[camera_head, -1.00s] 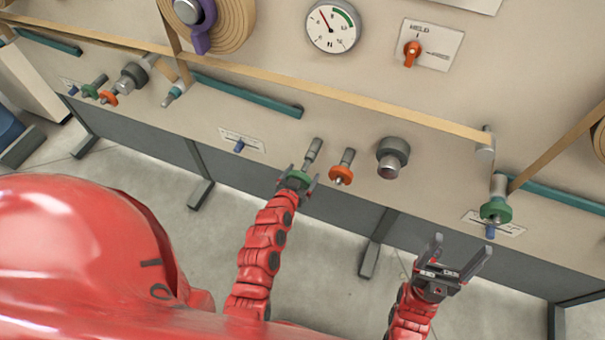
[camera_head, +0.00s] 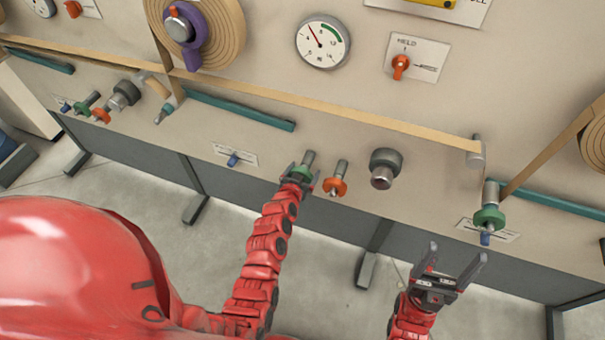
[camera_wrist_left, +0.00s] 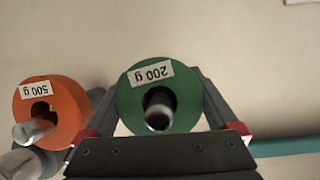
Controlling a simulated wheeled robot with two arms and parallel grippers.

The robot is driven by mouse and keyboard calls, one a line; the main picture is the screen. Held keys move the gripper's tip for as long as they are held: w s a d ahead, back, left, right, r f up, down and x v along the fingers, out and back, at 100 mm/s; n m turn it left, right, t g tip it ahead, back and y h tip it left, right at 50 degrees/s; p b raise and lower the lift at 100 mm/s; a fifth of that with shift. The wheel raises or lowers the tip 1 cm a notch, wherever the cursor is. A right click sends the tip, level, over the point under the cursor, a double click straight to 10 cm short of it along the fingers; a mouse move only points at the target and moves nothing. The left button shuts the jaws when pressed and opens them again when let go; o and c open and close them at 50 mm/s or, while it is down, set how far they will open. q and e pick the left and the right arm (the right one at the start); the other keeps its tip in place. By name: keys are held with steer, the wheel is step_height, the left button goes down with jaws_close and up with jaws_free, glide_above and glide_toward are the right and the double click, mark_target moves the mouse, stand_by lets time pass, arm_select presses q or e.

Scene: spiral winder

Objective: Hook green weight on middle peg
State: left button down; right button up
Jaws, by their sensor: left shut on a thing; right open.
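My left gripper (camera_head: 303,174) is shut on the green weight (camera_wrist_left: 131,100), labelled 200 g in the left wrist view. In that view a grey peg end (camera_wrist_left: 158,118) shows in the weight's hole. In the head view this weight sits at the short grey peg (camera_head: 309,157) sticking out of the panel; how far it is on is hard to tell. My right gripper (camera_head: 456,254) is open and empty, below another green weight (camera_head: 489,218) at the right. A third green weight (camera_head: 83,107) is at the far left. Which peg is the middle one is not marked.
An orange weight (camera_head: 334,186), marked 500 g in the left wrist view (camera_wrist_left: 63,98), hangs close beside the held one. A grey knob (camera_head: 383,168) juts out further right. A blue pointer (camera_head: 233,159) is left of my gripper. A tan band (camera_head: 330,108) crosses above.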

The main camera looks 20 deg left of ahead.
arm_select(q)
jaws_free()
steer(key=shift+s, duration=0.1)
steer(key=shift+s, duration=0.2)
steer(key=b+v, duration=0.2)
steer(key=v, duration=1.5)
steer(key=shift+r, duration=0.15)
steer(key=shift+w, duration=0.15)
